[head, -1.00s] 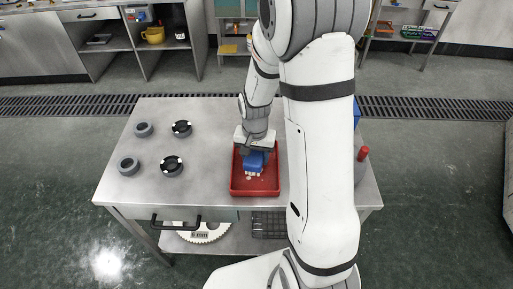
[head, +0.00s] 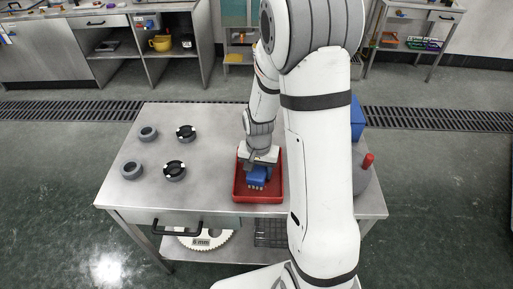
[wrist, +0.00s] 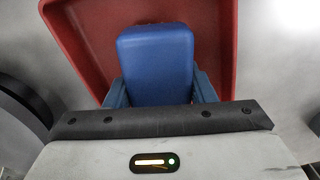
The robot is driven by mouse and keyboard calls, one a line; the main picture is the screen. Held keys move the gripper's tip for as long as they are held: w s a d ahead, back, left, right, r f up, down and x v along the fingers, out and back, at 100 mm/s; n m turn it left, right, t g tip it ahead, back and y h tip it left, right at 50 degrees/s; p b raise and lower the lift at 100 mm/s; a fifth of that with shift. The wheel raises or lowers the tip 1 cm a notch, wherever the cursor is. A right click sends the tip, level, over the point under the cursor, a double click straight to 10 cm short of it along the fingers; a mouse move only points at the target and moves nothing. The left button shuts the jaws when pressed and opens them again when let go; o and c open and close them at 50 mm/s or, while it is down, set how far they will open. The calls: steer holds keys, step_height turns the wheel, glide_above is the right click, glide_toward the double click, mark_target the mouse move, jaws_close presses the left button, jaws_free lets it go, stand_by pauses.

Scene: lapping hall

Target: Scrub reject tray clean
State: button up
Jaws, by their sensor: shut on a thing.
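The red reject tray (head: 237,192) lies on the steel table near its front edge. My gripper (head: 257,167) is over the tray and shut on a blue scrub brush (head: 255,178). The brush's pale bristles point down and toward the front part of the tray. Whether they touch the tray floor I cannot tell. In the wrist view the brush's blue block (wrist: 157,65) sits between my gripper's fingers (wrist: 160,90), with the red tray (wrist: 85,45) behind it. Much of the tray floor is hidden by the brush and gripper.
Several dark rings (head: 132,170) stand on the table's left half, some with black tops. A grey container with a red handle (head: 367,161) and a blue box (head: 357,112) are partly hidden behind my arm at right. A white gear (head: 208,240) lies on the lower shelf.

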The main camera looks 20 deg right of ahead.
steer(key=shift+w+d+f, duration=0.1)
steer(key=shift+w+d, duration=0.1)
steer(key=shift+w, duration=0.05)
step_height(320, 180, up, 4)
steer(key=shift+f+p, duration=0.1)
steer(key=shift+p, duration=0.9)
steer(key=shift+w+r+p, duration=0.15)
steer(key=shift+r+p, duration=0.4)
steer(key=shift+r, duration=0.15)
steer(key=shift+r+p, duration=1.1)
steer(key=shift+r, duration=0.5)
